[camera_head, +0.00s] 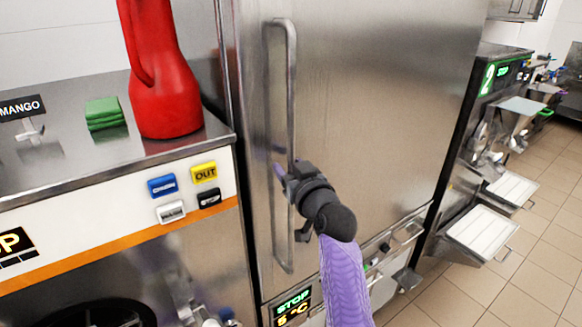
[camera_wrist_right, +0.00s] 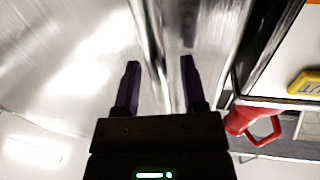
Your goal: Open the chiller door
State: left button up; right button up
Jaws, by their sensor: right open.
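The chiller door (camera_head: 365,110) is a tall brushed-steel panel in the middle of the head view, and it looks closed. Its long vertical bar handle (camera_head: 291,90) runs along the door's left side. My right gripper (camera_head: 284,177) is at about the middle of the handle. In the right wrist view my right gripper (camera_wrist_right: 160,85) has its two dark fingers apart, with the blurred steel handle (camera_wrist_right: 150,45) running between them. I cannot tell whether either finger touches the bar. My left gripper is not in view.
A steel-topped machine (camera_head: 75,165) stands left of the door, with a red jug (camera_head: 165,75) and green folded cloths (camera_head: 104,113) on top. Tiled floor (camera_head: 525,265) is clear at the lower right.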

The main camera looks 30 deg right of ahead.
grip_shut()
dwell(1.4)
